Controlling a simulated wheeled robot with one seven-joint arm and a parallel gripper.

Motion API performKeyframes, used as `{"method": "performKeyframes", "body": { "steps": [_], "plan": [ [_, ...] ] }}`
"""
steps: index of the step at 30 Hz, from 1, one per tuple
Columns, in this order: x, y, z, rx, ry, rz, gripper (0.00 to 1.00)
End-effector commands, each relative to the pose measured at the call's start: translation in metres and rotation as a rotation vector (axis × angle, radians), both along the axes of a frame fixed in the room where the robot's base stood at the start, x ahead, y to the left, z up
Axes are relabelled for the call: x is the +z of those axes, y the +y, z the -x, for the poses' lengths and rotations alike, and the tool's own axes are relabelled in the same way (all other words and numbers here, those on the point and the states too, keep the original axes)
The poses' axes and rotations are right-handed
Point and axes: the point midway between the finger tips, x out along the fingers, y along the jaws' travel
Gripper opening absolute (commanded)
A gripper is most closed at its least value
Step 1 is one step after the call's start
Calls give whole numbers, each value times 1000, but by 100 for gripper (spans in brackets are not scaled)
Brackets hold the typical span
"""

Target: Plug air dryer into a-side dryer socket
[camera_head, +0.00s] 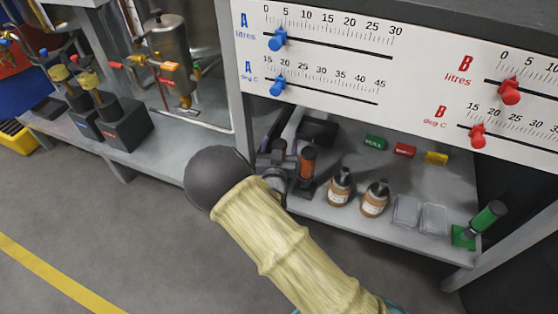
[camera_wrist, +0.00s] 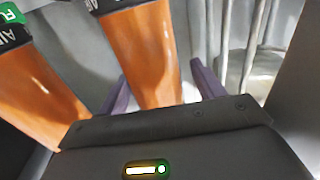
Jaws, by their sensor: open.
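In the wrist view my gripper (camera_wrist: 162,88) is open, with a purple finger on each side of an orange air dryer (camera_wrist: 142,50). The dryer has a black end with white lettering, cut off by the frame; I cannot tell whether the fingers touch it. A second orange dryer (camera_wrist: 35,95) with a black end lies to its left, outside the fingers. In the head view one orange dryer (camera_head: 308,162) stands on the shelf, just right of my wrist. My arm covers most of the gripper there. I cannot identify the a-side dryer socket for certain.
The shelf (camera_head: 330,215) also holds two brown bottles (camera_head: 357,192), clear boxes (camera_head: 420,215), a green cylinder (camera_head: 488,217) and small coloured blocks (camera_head: 405,150). A white slider panel (camera_head: 420,70) overhangs it. A grey post (camera_head: 240,105) stands to the left.

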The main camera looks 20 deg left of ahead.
Motion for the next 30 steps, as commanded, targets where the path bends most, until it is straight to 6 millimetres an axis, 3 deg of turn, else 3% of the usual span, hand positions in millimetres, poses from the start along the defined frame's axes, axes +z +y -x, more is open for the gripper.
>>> {"method": "performKeyframes", "body": {
  "steps": [10,18,30],
  "plan": [
    [0,0,0,0,0,0,68],
    [0,0,0,0,1,0,15],
    [8,0,0,0,0,-1,15]
  ]
}}
